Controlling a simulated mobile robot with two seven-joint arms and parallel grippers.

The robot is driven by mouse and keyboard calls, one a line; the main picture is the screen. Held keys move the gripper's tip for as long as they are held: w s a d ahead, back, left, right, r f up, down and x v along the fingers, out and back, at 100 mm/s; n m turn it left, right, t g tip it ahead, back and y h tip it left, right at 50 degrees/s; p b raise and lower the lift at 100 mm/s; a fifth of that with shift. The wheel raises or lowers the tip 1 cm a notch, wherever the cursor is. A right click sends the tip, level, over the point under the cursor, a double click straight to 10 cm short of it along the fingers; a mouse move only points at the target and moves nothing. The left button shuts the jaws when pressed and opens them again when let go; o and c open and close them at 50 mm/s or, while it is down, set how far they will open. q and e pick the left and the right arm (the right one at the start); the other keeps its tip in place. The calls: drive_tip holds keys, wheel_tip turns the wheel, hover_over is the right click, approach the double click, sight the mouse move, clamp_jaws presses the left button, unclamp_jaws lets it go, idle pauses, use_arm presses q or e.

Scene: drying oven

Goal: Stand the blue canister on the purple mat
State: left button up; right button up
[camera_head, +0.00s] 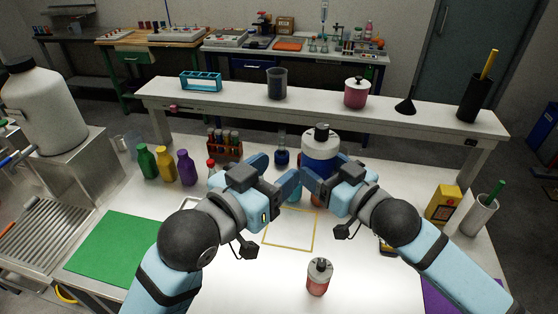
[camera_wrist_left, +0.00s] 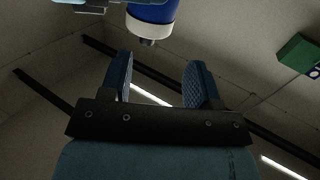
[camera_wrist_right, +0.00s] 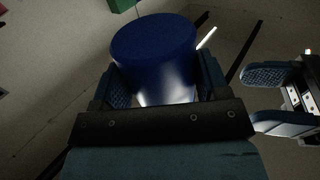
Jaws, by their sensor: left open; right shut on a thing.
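The blue canister (camera_head: 320,162) has a blue body, a white shoulder and a dark cap. It is upright in the head view, held above the table. My right gripper (camera_head: 318,172) is shut on its body. The right wrist view shows the blue canister's base (camera_wrist_right: 155,40) between both fingers. My left gripper (camera_head: 276,174) is open and empty just left of the canister; the left wrist view shows its spread fingers (camera_wrist_left: 162,82), with the canister (camera_wrist_left: 152,15) beyond them. The purple mat (camera_head: 440,294) lies at the table's front right, partly hidden by my right arm.
A red bottle (camera_head: 319,278) stands at the front middle. A yellow box (camera_head: 443,204) and a grey cup (camera_head: 479,214) stand at the right, behind the mat. A raised white shelf (camera_head: 320,102) crosses the back. A green mat (camera_head: 115,248) lies at the left.

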sight(320, 133)
use_arm(q)
drive_tip(key=shift+m+h, duration=0.4)
drive_tip(key=shift+h, duration=0.1)
drive_tip(key=w+d+r, duration=0.1)
drive_tip(key=w+d, duration=0.1)
drive_tip(key=w+d+r, duration=0.1)
drive_tip(key=w+d, duration=0.2)
drive_tip(key=w+d+r, duration=0.1)
drive_tip(key=w+d, duration=0.1)
drive_tip(key=d, duration=0.1)
drive_tip(key=shift+w, duration=0.15)
drive_tip(key=shift+w+d, duration=0.35)
drive_tip(key=shift+d, duration=0.15)
use_arm(e)
drive_tip(key=shift+s, duration=0.1)
use_arm(q)
drive_tip(key=shift+c, duration=0.4)
use_arm(e)
drive_tip(key=shift+a, duration=0.1)
use_arm(q)
clamp_jaws()
use_arm(e)
drive_tip(key=o, duration=1.1)
drive_tip(key=shift+c, duration=0.2)
use_arm(q)
drive_tip(key=shift+a, duration=0.1)
